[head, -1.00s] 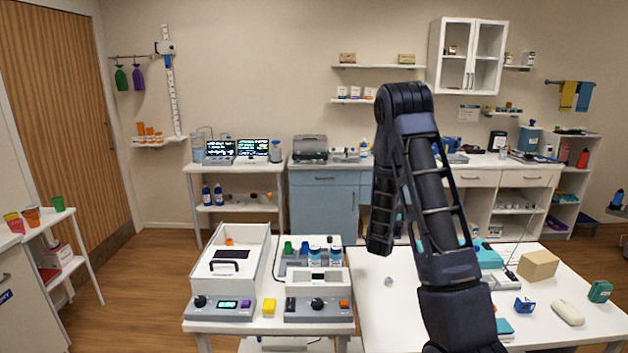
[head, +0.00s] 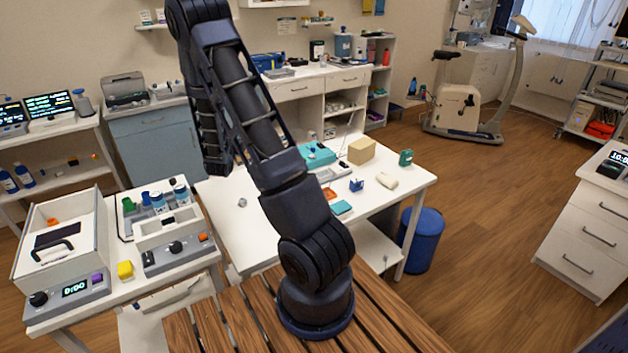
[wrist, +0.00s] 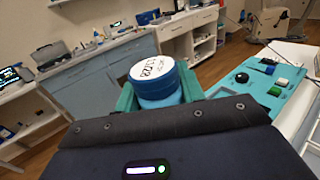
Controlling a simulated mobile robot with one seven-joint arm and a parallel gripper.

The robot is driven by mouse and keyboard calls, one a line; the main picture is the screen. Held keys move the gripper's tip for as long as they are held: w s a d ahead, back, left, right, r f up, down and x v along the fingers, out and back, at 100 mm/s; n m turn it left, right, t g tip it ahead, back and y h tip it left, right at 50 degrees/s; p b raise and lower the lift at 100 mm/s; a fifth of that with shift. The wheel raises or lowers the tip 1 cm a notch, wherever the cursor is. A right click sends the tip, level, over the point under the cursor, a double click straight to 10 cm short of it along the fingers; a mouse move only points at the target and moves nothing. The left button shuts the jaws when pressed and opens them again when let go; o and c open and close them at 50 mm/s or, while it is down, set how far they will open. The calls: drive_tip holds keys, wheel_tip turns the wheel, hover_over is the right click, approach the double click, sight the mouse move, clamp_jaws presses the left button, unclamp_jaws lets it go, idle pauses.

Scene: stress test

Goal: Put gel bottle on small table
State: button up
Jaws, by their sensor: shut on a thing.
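My gripper (wrist: 158,92) is shut on a blue round bottle (wrist: 158,88) with a white lettered top. A teal finger shows on each side of it in the wrist view. I cannot read the lettering well enough to confirm it is the gel bottle. In the head view my arm rises and bends down at the left; the gripper and held bottle cannot be made out there. A white table (head: 226,222) stands behind my arm. A smaller white table (head: 62,318) with devices stands at the left. I cannot tell which is the small table.
Similar blue bottles (head: 158,203) stand in a device on the left table. A teal tray (head: 318,156), a tan box (head: 361,151) and small items occupy the white table's far side; its left part is mostly clear. A blue bin (head: 421,240) stands beside it.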

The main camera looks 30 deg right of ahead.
drive_tip(key=s+d+r+m+g+h, duration=0.2)
drive_tip(key=s+d+m+g+h, duration=0.3)
drive_tip(key=s, duration=0.3)
drive_tip(key=s+d+r+m+g+h, duration=0.3)
drive_tip(key=s+d+m+g, duration=0.1)
drive_tip(key=s+g, duration=0.4)
drive_tip(key=shift+t, duration=0.4)
drive_tip(key=f, duration=2)
drive_tip(key=shift+s+d, duration=0.2)
drive_tip(key=shift+s, duration=0.1)
drive_tip(key=shift+f, duration=0.1)
drive_tip(key=o, duration=1.1)
drive_tip(key=shift+o, duration=0.2)
